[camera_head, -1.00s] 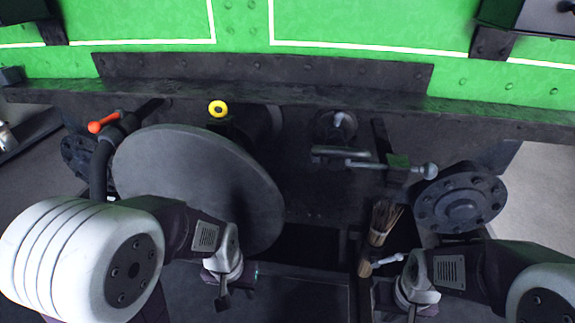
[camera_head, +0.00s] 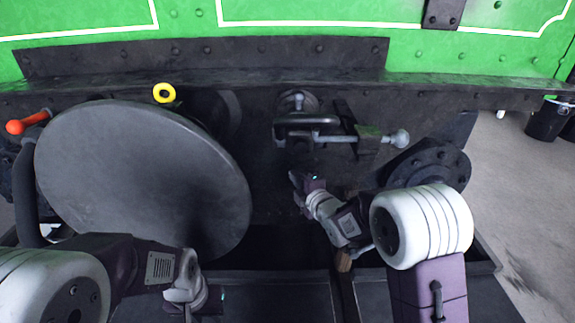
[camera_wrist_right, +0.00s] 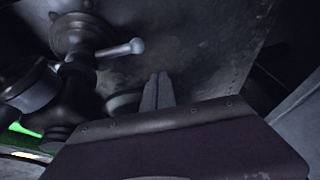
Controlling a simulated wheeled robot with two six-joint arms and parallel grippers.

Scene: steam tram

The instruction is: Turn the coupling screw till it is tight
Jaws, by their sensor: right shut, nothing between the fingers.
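The screw coupling (camera_head: 306,121) hangs on the dark buffer beam, a grey shackle with a bar that ends in a pale ball (camera_head: 399,138) at its right. My right gripper (camera_head: 296,178) is below the shackle, apart from it, its fingers shut and empty. In the right wrist view its shut fingertips (camera_wrist_right: 158,80) point at dark metal. A pale ball-ended lever (camera_wrist_right: 122,49) shows there, up and left of them, next to a round flange. My left gripper (camera_head: 187,302) is low in front of the big buffer disc; its fingers are too unclear to judge.
The large round buffer (camera_head: 140,180) fills the left side. A dark bolted flange (camera_head: 432,166) sits right of the coupling, partly behind my right arm. A yellow ring (camera_head: 164,93) and an orange-red handle (camera_head: 28,121) are at the left. Open floor shows at far right.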

